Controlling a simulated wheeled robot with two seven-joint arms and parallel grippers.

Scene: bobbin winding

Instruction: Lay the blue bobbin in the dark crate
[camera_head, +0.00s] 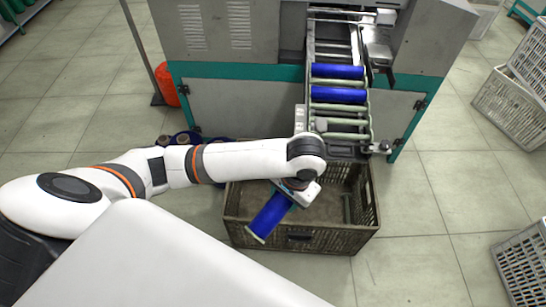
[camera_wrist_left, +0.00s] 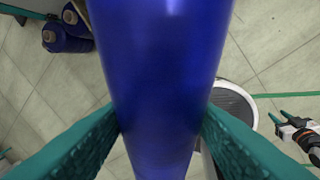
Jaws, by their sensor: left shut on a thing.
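The blue bobbin (camera_head: 270,217) is held tilted over the left part of the dark crate (camera_head: 330,240), its lower end close to the crate's front wall. I cannot tell whether it touches the crate. My left gripper (camera_head: 285,199) is shut on its upper part. In the left wrist view, the blue bobbin (camera_wrist_left: 160,60) fills the middle, with teal fingers pressed on both sides. What looks like my right gripper (camera_wrist_left: 295,132) shows small at the right edge of that view; its opening is unclear. The crate floor is partly hidden by the arm.
Two blue bobbins (camera_head: 337,94) lie on the roller conveyor (camera_head: 342,128) behind the crate. Dark blue spools (camera_head: 183,138) stand on the floor left of it. Grey crates (camera_head: 510,105) stand at the right. The floor between is clear.

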